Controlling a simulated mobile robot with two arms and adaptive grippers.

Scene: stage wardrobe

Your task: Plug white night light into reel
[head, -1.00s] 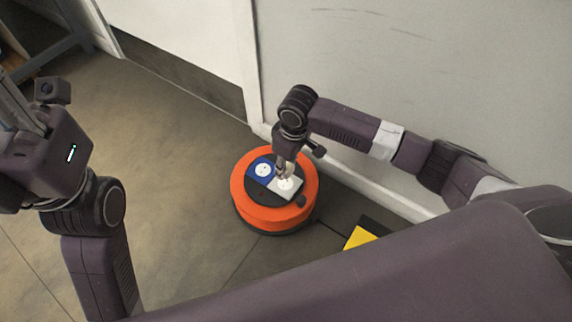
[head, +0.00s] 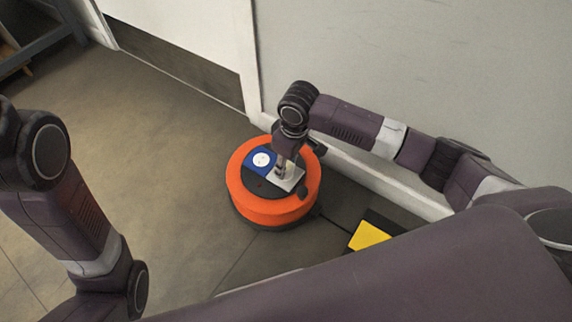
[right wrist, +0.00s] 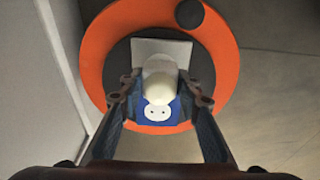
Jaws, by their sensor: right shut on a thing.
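The orange reel (head: 265,208) lies on the floor by the wall, with a blue socket (head: 262,160) and a white socket plate (head: 290,183) on its dark top. My right gripper (head: 281,172) is over the white plate, pointing down. In the right wrist view its fingers are shut on the pale, rounded white night light (right wrist: 160,84). The night light overlaps the white plate (right wrist: 160,47) there, and the blue socket (right wrist: 157,114) shows below it. I cannot tell whether its prongs are in the socket. My left arm shows at the left, but its gripper is outside the view.
A wall and skirting run close behind the reel. A yellow and black object (head: 369,236) lies on the floor to the right of the reel. A dark knob (right wrist: 189,14) sticks up on the reel's top. The floor left of the reel is clear.

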